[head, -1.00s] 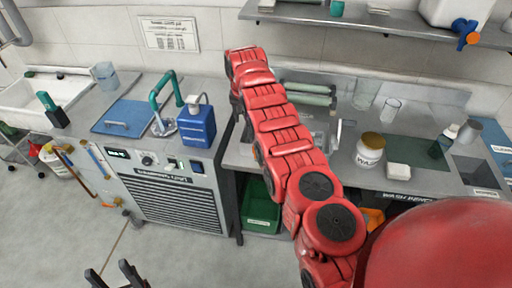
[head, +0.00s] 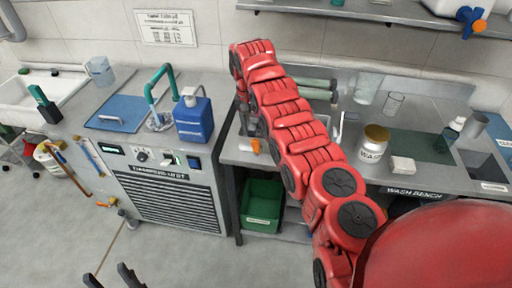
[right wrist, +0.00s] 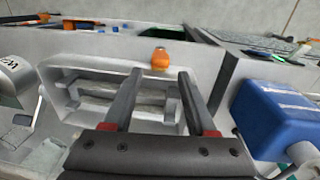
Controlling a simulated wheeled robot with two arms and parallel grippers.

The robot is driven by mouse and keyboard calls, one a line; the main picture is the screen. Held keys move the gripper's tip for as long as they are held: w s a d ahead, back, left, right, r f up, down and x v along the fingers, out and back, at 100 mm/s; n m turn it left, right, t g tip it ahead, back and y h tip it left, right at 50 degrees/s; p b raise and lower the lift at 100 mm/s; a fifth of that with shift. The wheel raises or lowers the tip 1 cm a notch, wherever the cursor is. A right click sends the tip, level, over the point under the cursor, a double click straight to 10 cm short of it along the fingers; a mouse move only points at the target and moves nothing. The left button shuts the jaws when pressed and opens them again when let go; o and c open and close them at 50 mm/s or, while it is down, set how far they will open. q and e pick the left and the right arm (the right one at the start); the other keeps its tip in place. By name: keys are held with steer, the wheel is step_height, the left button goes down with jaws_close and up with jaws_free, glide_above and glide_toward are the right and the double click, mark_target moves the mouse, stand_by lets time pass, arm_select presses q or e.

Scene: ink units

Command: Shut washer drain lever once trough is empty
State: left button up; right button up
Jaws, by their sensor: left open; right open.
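The washer trough (right wrist: 72,68) is a pale rectangular basin with grey bars or rollers inside, below my right gripper in the right wrist view. I cannot tell whether liquid stands in it. An orange lever-like part (right wrist: 161,61) stands at the trough's far rim in that view. It also shows in the head view (head: 256,146) at the bench's front edge. My right gripper (right wrist: 160,73) is open and empty, its fingers over the trough and pointing towards the orange part, apart from it. My left gripper (head: 111,276) is open and empty above the floor at the bottom left.
A blue jug (head: 194,120) stands on the cabinet left of my right arm. A labelled jar (head: 373,144) and a white block (head: 402,165) sit on the bench to the right. A green crate (head: 262,203) is below the bench.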

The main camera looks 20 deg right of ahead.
mark_target(256, 146)
steer(key=f, duration=0.3)
steer(key=f+p, duration=0.1)
steer(key=f, duration=0.4)
steer(key=shift+s+d+f+p, duration=0.25)
steer(key=shift+d+f+p, duration=0.05)
steer(key=shift+d+p, duration=0.1)
steer(key=shift+c, duration=0.3)
steer(key=shift+a, duration=0.1)
jaws_close()
